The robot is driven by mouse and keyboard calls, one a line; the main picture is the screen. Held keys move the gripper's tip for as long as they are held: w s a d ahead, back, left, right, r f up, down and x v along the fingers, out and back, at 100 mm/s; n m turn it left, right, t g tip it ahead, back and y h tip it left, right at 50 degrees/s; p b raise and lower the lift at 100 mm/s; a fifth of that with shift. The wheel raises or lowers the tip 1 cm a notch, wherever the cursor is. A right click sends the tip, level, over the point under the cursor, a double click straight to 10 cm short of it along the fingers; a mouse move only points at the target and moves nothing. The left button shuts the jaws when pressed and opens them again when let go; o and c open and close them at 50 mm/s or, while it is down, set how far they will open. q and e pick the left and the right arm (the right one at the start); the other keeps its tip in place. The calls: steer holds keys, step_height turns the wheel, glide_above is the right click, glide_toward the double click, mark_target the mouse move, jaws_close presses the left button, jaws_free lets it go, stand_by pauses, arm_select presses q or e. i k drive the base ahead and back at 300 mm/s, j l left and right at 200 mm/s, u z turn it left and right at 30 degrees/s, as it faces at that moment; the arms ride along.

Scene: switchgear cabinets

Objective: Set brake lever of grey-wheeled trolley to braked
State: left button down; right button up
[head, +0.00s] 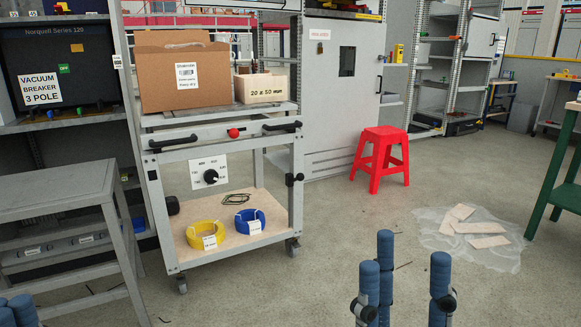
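A grey trolley (232,255) stands left of centre, with a cardboard box on its top and cable coils on its lower shelf. Its front bar (226,137) carries two black handles (173,143) (282,126) and a red knob (233,132). A black dial (211,177) sits on a white plate below. A black clamp-like part (294,180) is on the right post. Small casters (181,284) (293,247) show; I cannot make out which part is the brake lever. My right gripper (408,265) is open and empty, well right of the trolley. My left gripper's blue fingertips (15,308) show at the bottom left corner.
A grey step stand (62,190) is left of the trolley. A red stool (381,155) stands behind right. Sheeting (440,240) with boards lies on the floor at right, near a green table (556,185). Floor between the trolley and my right gripper is clear.

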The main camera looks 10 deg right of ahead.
mark_target(300, 176)
steer(key=i+l, duration=0.25)
steer(key=i, duration=0.2)
steer(key=i+l, duration=0.25)
steer(key=i, duration=0.15)
steer(key=i+l, duration=0.3)
steer(key=i, duration=0.15)
steer(key=i+l+z, duration=0.1)
steer(key=i+l, duration=0.15)
steer(key=i, duration=0.2)
steer(key=i+l, duration=0.25)
steer(key=i, duration=0.15)
